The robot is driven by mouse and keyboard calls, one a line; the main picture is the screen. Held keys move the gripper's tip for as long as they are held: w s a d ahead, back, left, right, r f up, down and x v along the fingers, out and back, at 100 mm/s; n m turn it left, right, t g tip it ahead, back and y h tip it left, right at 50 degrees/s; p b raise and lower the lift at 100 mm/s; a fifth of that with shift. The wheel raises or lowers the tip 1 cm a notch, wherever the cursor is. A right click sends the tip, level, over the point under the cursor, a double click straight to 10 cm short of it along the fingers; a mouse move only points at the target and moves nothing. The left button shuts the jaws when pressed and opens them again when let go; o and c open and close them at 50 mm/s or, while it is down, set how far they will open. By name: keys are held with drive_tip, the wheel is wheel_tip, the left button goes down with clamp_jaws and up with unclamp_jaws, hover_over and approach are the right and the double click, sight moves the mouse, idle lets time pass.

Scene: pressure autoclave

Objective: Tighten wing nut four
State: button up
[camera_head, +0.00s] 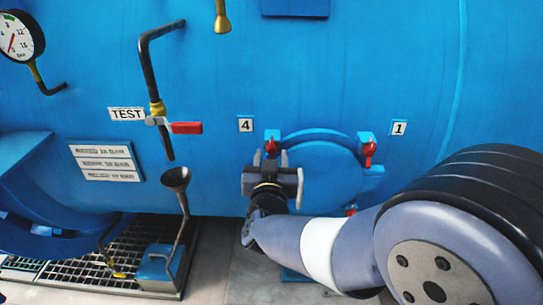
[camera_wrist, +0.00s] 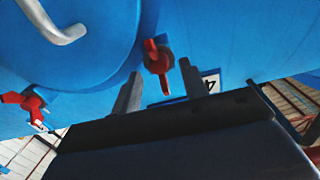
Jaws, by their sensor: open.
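Wing nut four is the red wing nut (camera_head: 271,146) at the upper left of the round blue door (camera_head: 325,168), beside the "4" label (camera_head: 246,124). In the wrist view the red wing nut (camera_wrist: 155,58) stands upright, between the tips of my gripper (camera_wrist: 160,70). The fingers are apart, one on each side of it, with a gap showing on both sides. In the head view my gripper (camera_head: 271,158) is just below the nut and hides the door's left edge. Whether the fingers reach deep enough around the nut I cannot tell.
Another red wing nut (camera_head: 369,152) sits at the door's upper right, by the "1" label (camera_head: 399,128). A curved grey handle (camera_wrist: 62,30) stands out from the door. A pipe with a red-handled valve (camera_head: 186,127) and a funnel (camera_head: 176,178) are to the left.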

drive_tip(key=s, duration=0.9)
drive_tip(key=shift+s+b, duration=0.3)
drive_tip(key=shift+b, duration=0.05)
drive_tip(key=shift+w+a, duration=0.1)
drive_tip(key=w, duration=0.5)
drive_tip(key=w+p, duration=0.1)
drive_tip(key=w, duration=0.4)
drive_tip(key=shift+w+d, duration=0.2)
drive_tip(key=shift+w, duration=0.15)
drive_tip(key=shift+p, duration=0.3)
drive_tip(key=shift+n, duration=0.3)
drive_tip(key=shift+f+b, duration=0.15)
drive_tip(key=shift+b, duration=0.15)
